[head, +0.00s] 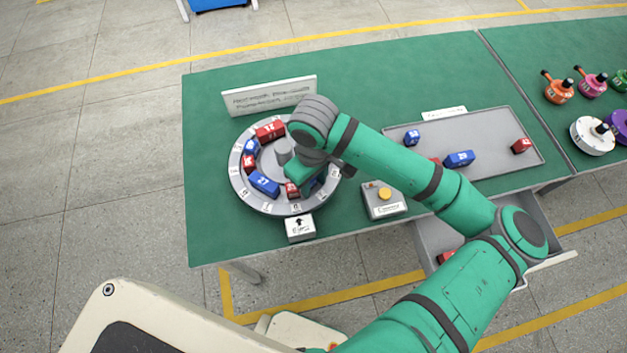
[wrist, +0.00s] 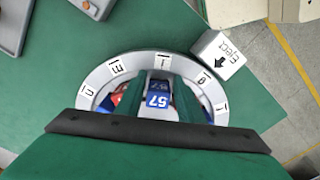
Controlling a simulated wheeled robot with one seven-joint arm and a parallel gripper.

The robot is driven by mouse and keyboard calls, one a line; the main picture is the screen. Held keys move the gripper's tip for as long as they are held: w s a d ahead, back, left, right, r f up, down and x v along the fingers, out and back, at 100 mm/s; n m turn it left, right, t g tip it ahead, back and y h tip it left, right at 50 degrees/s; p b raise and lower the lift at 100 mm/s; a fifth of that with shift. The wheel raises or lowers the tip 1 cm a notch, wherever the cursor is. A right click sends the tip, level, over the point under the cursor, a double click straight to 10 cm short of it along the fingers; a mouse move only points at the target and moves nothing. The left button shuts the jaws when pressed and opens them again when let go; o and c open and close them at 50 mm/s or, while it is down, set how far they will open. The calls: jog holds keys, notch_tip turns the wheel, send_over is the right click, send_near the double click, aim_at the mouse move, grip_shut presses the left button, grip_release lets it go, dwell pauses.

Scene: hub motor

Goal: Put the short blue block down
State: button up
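A short blue block marked 57 (wrist: 157,101) sits between the two fingers of my gripper (wrist: 158,92) in the wrist view, with a finger close against each side. The block is over or in the grey ring (wrist: 118,66) at the position by the middle label; I cannot tell whether it rests on the ring's floor. In the head view the ring (head: 240,187) lies on the green table, and my gripper (head: 311,184) is at its right side. A bit of blue shows under the gripper there, mostly hidden by my arm.
The ring also holds red blocks (head: 270,130) and blue blocks (head: 264,184). An eject box (head: 300,228) stands at its front, a sign (head: 268,96) behind. A yellow-button box (head: 384,200) and a grey tray (head: 497,127) with several blocks are to the right. A drawer (head: 428,240) is open below.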

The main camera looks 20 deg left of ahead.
notch_tip(320, 180, up, 13)
jog(key=shift+r, duration=0.15)
dwell(0.4)
dwell(0.4)
